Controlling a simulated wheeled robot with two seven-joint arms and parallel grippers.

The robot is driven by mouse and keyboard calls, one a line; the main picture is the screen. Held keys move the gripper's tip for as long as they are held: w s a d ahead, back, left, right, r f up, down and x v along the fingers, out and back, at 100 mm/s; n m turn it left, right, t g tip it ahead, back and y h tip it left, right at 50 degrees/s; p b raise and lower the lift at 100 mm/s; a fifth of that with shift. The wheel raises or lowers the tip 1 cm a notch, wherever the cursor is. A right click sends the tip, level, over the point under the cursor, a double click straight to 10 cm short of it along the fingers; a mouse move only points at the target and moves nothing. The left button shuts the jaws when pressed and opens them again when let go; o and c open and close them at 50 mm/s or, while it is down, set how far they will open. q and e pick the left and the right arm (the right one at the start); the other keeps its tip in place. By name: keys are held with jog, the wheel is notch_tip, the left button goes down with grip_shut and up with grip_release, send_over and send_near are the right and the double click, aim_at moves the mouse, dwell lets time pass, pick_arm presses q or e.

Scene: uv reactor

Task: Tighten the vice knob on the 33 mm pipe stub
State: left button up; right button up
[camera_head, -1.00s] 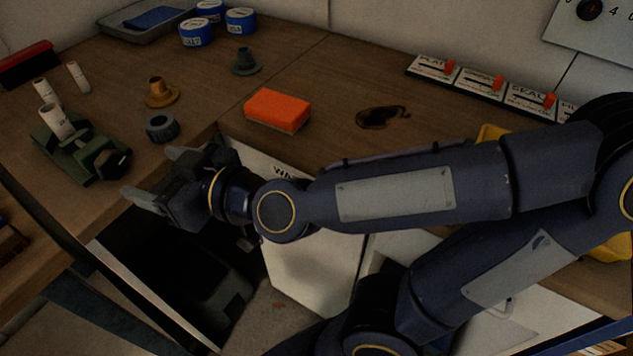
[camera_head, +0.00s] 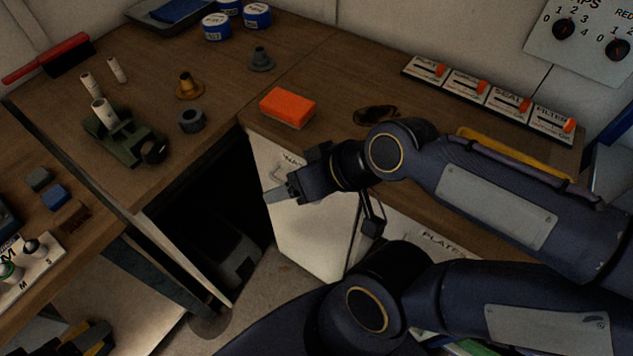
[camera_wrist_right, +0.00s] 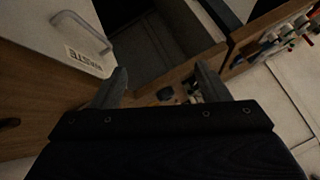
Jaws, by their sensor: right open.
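The green vice (camera_head: 120,145) stands on the left bench in the head view, with its dark knob (camera_head: 153,151) facing the front right. A white pipe stub (camera_head: 105,112) stands tilted in the vice; its size cannot be read. My right gripper (camera_head: 274,190) is well to the right of the vice, in front of the white waste door, apart from the knob. In the right wrist view its two fingers (camera_wrist_right: 162,82) are spread with nothing gripped. Small dark shapes show beyond the fingers there, too dim to name. My left gripper is not in view.
Two more white pipes (camera_head: 90,86) stand behind the vice. The white waste door (camera_head: 300,235) is beside a dark opening under the bench.

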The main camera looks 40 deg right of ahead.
jog(key=s, duration=0.1)
jog(key=s+d+m+g, duration=0.1)
jog(key=shift+s+d+h+p, duration=0.2)
jog(key=shift+s+h+p, duration=0.1)
jog(key=shift+s+p, duration=0.1)
jog(key=shift+c, duration=1.4)
jog(key=n+t+y+b, duration=0.2)
jog(key=n+t+b, duration=0.85)
jog(key=b, duration=0.55)
send_near(156, 154)
jog(key=w, duration=0.2)
jog(key=shift+w+a+f+t+h, duration=0.25)
jog(key=shift+w+a+h, duration=0.05)
jog(key=shift+w+a, duration=0.45)
jog(key=x, duration=0.6)
jog(key=shift+w+a, duration=0.1)
jog(key=shift+w, duration=0.2)
